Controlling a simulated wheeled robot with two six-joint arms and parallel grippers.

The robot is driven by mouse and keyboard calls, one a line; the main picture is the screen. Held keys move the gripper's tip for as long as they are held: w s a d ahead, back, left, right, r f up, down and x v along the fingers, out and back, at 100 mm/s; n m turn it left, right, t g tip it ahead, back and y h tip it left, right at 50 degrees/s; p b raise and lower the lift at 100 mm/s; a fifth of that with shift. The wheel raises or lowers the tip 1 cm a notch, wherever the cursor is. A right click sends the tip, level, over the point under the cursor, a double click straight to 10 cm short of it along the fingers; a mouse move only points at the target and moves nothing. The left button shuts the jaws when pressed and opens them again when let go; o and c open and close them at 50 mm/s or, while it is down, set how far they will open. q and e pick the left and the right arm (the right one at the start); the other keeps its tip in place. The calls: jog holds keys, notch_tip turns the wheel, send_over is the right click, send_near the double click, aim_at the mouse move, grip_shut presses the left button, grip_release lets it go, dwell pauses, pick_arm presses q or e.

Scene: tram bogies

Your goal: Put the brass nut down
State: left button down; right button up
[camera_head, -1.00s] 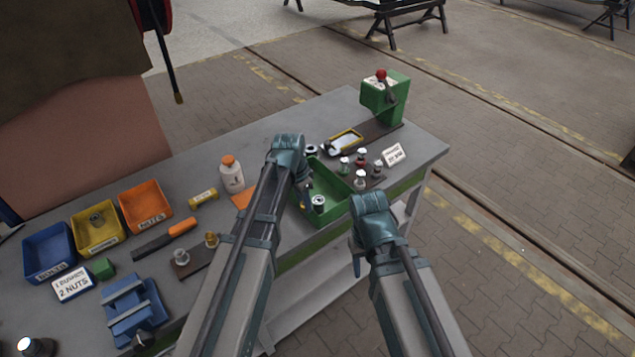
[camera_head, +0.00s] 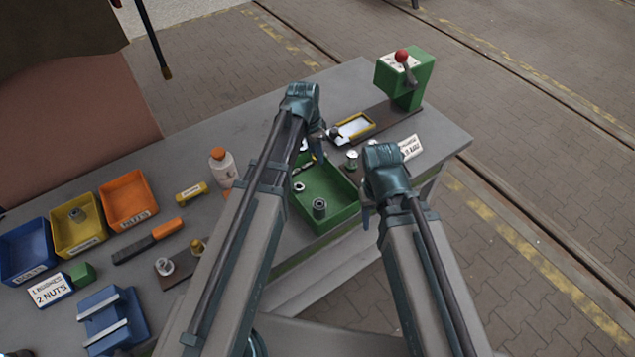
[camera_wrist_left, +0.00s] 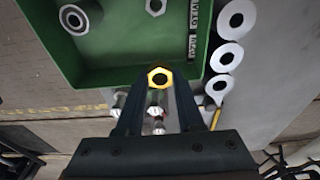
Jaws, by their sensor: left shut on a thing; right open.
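The brass nut (camera_wrist_left: 160,78) is a yellow hexagonal ring held between the fingertips of my left gripper (camera_wrist_left: 158,85) in the left wrist view. In the head view my left gripper (camera_head: 318,150) is by the far end of the green tray (camera_head: 340,214), and the nut is too small or hidden to make out there. In the wrist view the nut overlaps the tray's wall; its height above it is unclear. The tray holds a grey bushing (camera_head: 320,207) and a steel nut (camera_head: 299,186). My right gripper (camera_head: 366,214) is open beside the tray's right side.
Blue (camera_head: 28,250), yellow (camera_head: 78,226) and orange (camera_head: 127,198) bins stand left. A white bottle (camera_head: 222,167) is behind my left arm.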

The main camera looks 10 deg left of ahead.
aim_at(318, 180)
pick_arm(q)
jog(key=shift+w+f+b, duration=0.1)
jog(key=shift+f+b, duration=4.45)
jog(key=shift+f, duration=0.3)
jog(key=shift+f, duration=0.2)
jog(key=c, duration=0.5)
grip_release()
jog(key=shift+r, duration=0.1)
jog(key=shift+c, duration=0.2)
jog(key=shift+r, duration=0.1)
notch_tip(318, 180, up, 12)
jog(key=s+a+p, duration=0.1)
jog(key=p, duration=1.1)
jog(key=s+d+n+y, duration=0.1)
jog(key=s+d+n, duration=0.1)
jog(key=s, duration=0.7)
jog(key=s+d+n+g+y, duration=0.1)
jog(key=s+d+n, duration=0.2)
jog(key=s, duration=0.6)
jog(key=d, duration=0.2)
jog(key=shift+d+g+y, duration=0.3)
